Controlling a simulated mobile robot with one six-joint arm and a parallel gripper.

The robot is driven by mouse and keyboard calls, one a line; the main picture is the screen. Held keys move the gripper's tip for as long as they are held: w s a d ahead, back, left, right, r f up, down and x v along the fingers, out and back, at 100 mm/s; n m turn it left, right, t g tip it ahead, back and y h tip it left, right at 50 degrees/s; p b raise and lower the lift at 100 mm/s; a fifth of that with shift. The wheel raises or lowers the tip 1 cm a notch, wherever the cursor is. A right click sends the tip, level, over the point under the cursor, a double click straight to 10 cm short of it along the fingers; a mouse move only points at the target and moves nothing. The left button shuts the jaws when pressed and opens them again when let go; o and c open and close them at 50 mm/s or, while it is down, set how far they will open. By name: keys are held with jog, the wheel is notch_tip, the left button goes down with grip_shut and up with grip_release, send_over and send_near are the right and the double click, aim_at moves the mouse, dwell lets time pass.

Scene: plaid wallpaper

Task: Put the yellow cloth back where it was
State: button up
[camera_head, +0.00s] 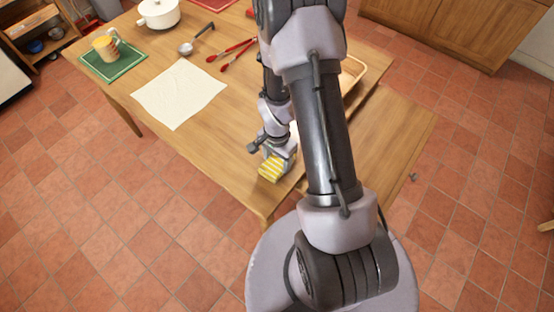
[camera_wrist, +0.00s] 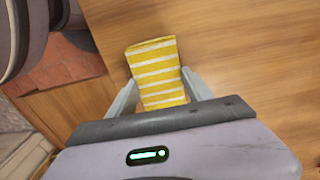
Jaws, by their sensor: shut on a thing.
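The yellow cloth (camera_wrist: 157,72) with white stripes is folded into a small block. My gripper (camera_wrist: 155,92) is shut on it, with one finger on each side, in the wrist view. In the head view the cloth (camera_head: 271,169) shows at the end of my gripper (camera_head: 276,160), over the near edge of the wooden table (camera_head: 215,135). I cannot tell whether the cloth touches the table top. My arm hides part of the table to the right of the gripper.
A white cloth or paper sheet (camera_head: 178,93) lies on the table. A wooden bench (camera_head: 385,135) stands at right.

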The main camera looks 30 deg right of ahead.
jog(key=shift+f, duration=0.25)
jog(key=o, duration=1.3)
jog(key=shift+r, duration=0.1)
notch_tip(320, 180, up, 12)
jog(key=p, duration=0.5)
notch_tip(320, 180, up, 7)
jog(key=n+t, duration=0.1)
send_over(277, 161)
jog(key=w+a, duration=0.1)
jog(key=a, duration=0.1)
jog(key=s+a+r+n+t, duration=0.1)
jog(key=s+a+r+n, duration=0.2)
jog(key=r, duration=0.4)
jog(key=s+a+r+n+t+y, duration=0.1)
jog(key=s+a+r+n+t, duration=0.1)
jog(key=s+a+r, duration=0.3)
jog(key=s+a+r+n+t+y, duration=0.1)
jog(key=s+a+r+n, duration=0.2)
jog(key=r, duration=0.7)
jog(key=shift+s+a+n+t, duration=0.3)
jog(key=shift+s+a+t, duration=0.1)
jog(key=shift+s+a, duration=0.4)
